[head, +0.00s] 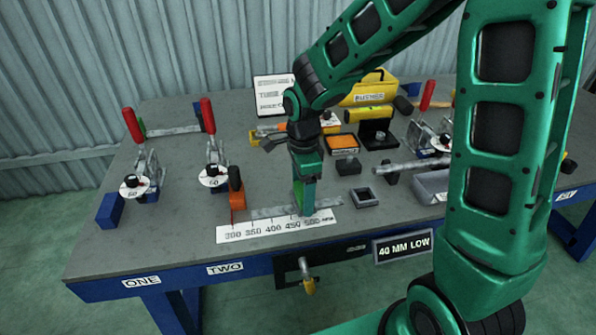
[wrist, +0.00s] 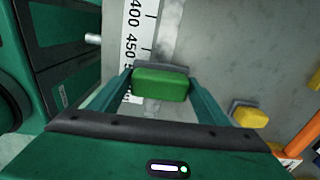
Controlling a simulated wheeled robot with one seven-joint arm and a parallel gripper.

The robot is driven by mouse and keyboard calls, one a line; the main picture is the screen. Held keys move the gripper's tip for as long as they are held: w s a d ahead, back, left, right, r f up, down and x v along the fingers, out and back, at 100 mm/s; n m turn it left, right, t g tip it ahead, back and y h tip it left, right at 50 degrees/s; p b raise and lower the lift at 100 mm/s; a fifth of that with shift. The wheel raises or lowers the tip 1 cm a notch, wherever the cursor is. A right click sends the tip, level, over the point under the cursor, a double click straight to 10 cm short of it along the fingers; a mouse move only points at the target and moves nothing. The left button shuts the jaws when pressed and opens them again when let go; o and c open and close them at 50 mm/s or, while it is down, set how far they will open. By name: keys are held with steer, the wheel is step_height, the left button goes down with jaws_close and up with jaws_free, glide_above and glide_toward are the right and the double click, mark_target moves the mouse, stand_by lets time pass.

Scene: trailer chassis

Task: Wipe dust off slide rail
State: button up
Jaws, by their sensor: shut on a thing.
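My gripper (head: 304,206) is low over the front of the workbench. It is shut on a green block with a grey base, a wiper by its look (wrist: 160,84), with one finger on each side. The slide rail (head: 272,211) is a flat grey strip with pale, dusty-looking patches, lying along a white number scale (head: 262,231). It also shows in the wrist view as a speckled strip (wrist: 172,38) beyond the wiper. The wiper is over or on the rail near its right part; contact is hidden. My fingers cover part of the rail in the head view.
An orange upright stop (head: 237,196) stands at the rail's left end. Red-handled clamps (head: 211,150) with dials stand to the left. A small grey open box (head: 364,197) and a horizontal bar (head: 412,164) lie to the right. A yellow case (head: 372,90) stands behind.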

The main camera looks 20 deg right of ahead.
steer(key=shift+r, duration=0.95)
steer(key=shift+a+r, duration=0.1)
steer(key=shift+r, duration=2.55)
